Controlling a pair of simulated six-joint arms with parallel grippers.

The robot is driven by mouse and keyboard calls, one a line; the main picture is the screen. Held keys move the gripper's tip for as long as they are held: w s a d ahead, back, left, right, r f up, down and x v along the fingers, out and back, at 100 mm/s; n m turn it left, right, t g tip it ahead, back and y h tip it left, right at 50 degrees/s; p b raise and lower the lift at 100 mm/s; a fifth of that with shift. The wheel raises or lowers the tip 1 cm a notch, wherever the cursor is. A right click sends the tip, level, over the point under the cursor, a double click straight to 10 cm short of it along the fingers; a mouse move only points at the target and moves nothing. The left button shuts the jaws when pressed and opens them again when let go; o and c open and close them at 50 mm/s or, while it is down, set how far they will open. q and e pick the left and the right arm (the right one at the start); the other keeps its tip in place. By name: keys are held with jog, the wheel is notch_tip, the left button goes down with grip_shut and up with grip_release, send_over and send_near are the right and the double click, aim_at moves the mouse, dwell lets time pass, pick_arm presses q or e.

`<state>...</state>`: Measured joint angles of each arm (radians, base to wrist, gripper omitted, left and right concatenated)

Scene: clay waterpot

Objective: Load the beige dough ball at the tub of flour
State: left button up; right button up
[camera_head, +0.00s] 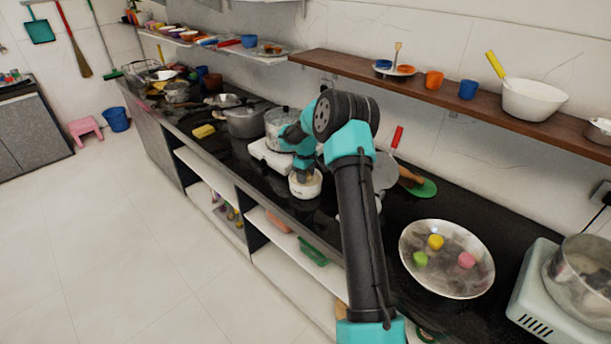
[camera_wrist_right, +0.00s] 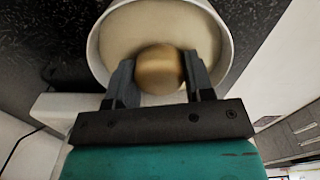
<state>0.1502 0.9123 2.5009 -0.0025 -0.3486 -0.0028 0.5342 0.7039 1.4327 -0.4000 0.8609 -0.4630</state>
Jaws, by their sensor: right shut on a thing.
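The beige dough ball (camera_wrist_right: 160,68) is between the fingers of my right gripper (camera_wrist_right: 160,78) in the right wrist view, and the fingers are shut on it. The ball is over or in the white tub of flour (camera_wrist_right: 213,22); I cannot tell whether it touches the flour. In the head view the tub (camera_head: 306,190) stands near the counter's front edge, with my right gripper (camera_head: 304,174) pointing down into its mouth. The ball is hidden there. My left gripper is not in view.
A white appliance (camera_head: 270,157) stands just behind the tub. A metal pan (camera_head: 440,285) with green, yellow and pink dough pieces lies at the right. A green paddle (camera_head: 425,189) lies behind my arm. A wooden shelf (camera_head: 440,98) with bowls and cups runs above.

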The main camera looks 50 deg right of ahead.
dwell(0.7)
jog(key=shift+r, duration=3.45)
jog(key=shift+a, duration=0.1)
jog(key=w+a+f+m, duration=0.1)
jog(key=w+a+f, duration=0.1)
jog(key=a, duration=1.2)
jog(key=w+a+f+m, duration=0.2)
jog(key=w+a, duration=0.3)
jog(key=a, duration=1)
jog(key=w+a+f+m, duration=0.2)
jog(key=w+a, duration=0.2)
jog(key=a, duration=1.1)
jog(key=shift+a+f, duration=0.15)
jog(key=shift+w, duration=0.1)
